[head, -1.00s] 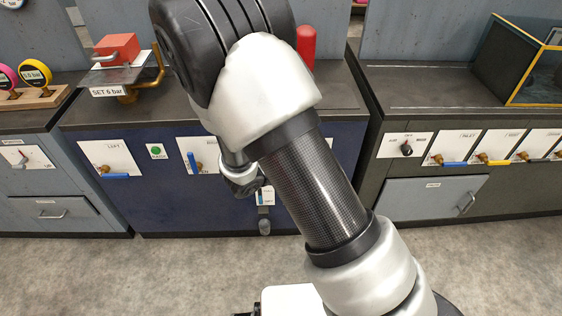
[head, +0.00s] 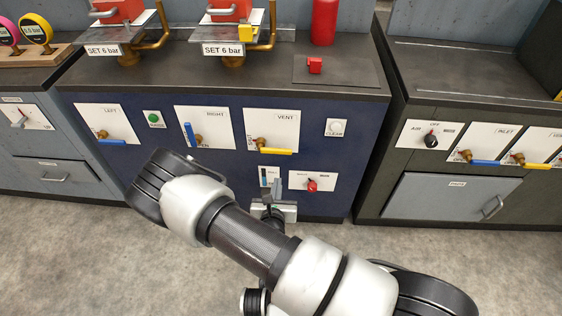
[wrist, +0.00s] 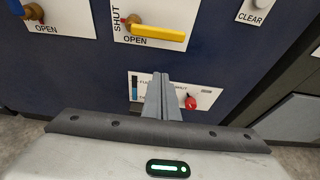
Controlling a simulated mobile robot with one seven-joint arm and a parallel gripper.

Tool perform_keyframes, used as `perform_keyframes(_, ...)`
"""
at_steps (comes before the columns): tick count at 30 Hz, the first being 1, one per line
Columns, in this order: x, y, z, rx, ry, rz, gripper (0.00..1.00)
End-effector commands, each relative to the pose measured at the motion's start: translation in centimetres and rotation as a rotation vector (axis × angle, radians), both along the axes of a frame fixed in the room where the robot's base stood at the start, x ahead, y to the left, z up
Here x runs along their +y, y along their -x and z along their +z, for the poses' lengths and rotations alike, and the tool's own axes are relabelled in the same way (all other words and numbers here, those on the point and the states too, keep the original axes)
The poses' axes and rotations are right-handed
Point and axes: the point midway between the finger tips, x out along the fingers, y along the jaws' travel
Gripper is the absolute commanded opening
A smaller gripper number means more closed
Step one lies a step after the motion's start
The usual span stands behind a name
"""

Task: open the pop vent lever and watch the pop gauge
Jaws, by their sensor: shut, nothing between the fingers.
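A yellow vent lever (head: 275,151) is on the white VENT panel of the blue cabinet. It lies horizontal, pointing right; in the wrist view the yellow lever (wrist: 158,33) lies just above the word OPEN, with SHUT printed upright at its left. My gripper (head: 271,205) is shut and empty, in front of the cabinet below the vent panel. In the wrist view my gripper (wrist: 162,76) points at the lower cabinet front, apart from the lever. No gauge marked as pop can be made out, and no pop label is readable.
The blue cabinet also carries a blue LEFT lever (head: 112,141), an upright blue RIGHT lever (head: 188,133), a CLEAR button (head: 335,128) and a red knob (head: 312,186). The dark cabinet at right has another yellow lever (head: 535,165). Floor in front is open.

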Motion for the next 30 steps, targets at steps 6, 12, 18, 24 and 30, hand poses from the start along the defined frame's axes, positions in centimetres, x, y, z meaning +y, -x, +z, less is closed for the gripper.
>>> perform_keyframes(6, -0.1, -0.4, -0.2, 0.000, 0.000, -0.003, 0.00)
perform_keyframes(12, -0.2, -3.2, -1.4, -0.002, -0.001, -0.003, 0.00)
perform_keyframes(18, -0.3, -7.4, -2.9, -0.002, -0.001, -0.003, 0.00)
perform_keyframes(24, -0.2, -9.5, -1.8, -0.001, 0.000, -0.001, 0.00)
perform_keyframes(30, -0.3, -9.4, 0.2, 0.001, 0.001, -0.002, 0.00)
